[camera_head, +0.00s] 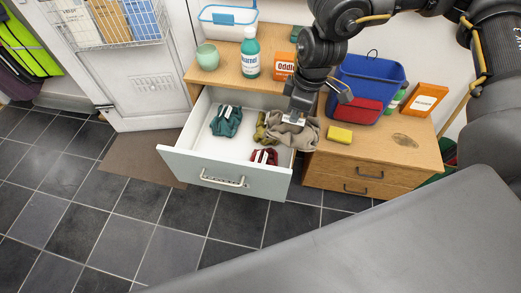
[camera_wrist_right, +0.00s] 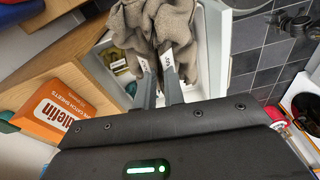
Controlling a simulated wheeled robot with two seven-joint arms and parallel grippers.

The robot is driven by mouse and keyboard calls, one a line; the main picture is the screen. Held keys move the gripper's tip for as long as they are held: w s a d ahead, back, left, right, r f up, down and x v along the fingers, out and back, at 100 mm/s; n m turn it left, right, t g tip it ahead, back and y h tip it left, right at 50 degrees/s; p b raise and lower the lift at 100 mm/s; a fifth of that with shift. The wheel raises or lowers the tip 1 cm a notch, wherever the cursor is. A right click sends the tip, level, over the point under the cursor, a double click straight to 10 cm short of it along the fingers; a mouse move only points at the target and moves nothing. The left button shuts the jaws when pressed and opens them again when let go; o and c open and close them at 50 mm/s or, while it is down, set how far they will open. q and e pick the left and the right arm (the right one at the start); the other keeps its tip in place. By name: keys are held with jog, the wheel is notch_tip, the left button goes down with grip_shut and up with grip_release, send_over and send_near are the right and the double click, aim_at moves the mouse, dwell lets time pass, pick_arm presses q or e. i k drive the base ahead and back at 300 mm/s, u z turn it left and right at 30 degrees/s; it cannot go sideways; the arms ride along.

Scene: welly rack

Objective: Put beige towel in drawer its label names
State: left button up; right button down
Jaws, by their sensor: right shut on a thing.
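The beige towel (camera_head: 291,131) is crumpled and hangs from my right gripper (camera_head: 294,118), over the right side of the open drawer (camera_head: 197,158). In the right wrist view the beige towel (camera_wrist_right: 165,35) is pinched between the two fingertips of my right gripper (camera_wrist_right: 160,65). The drawer has a pale front with a metal handle; any label text on it is too small to read. Inside lie a teal cloth (camera_head: 226,121), a dark red cloth (camera_head: 264,156) and an olive cloth (camera_head: 261,128), partly hidden by the towel. My left gripper is not in view.
On the wooden cabinet top stand a green cup (camera_head: 208,57), a teal bottle (camera_head: 250,54), orange boxes, a blue bin (camera_head: 366,82) and a yellow sponge (camera_head: 339,136). Closed wooden drawers (camera_head: 345,175) are at right. The tiled floor in front is clear.

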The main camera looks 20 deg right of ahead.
aim_at(224, 154)
jog(key=u, duration=0.1)
jog(key=k, duration=0.85)
jog(key=u, duration=0.75)
